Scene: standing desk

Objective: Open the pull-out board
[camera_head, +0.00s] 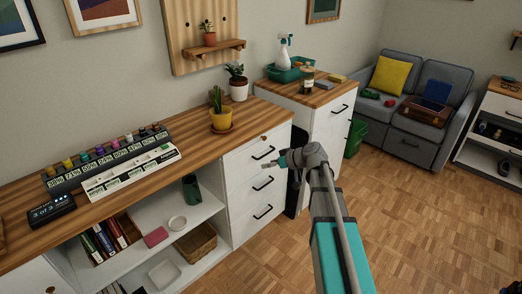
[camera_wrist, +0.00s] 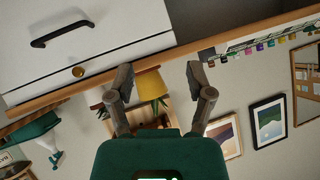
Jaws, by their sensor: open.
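The pull-out board (camera_wrist: 118,59) shows in the wrist view, which is upside down, as a thin pale strip between the top drawer and the wooden desk top. It looks flush with the front. Its small round brass knob (camera_wrist: 78,71) also shows in the head view (camera_head: 263,138), just under the desk top's edge. My gripper (camera_wrist: 160,78) is open and empty, with the knob off to the left of its fingers in the wrist view. In the head view my gripper (camera_head: 268,163) is in front of the drawers, lower than the knob and apart from it.
Three white drawers with black handles (camera_head: 263,153) sit below the board. A second white cabinet (camera_head: 328,128) stands close on the right. The parquet floor (camera_head: 420,220) at the right is clear.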

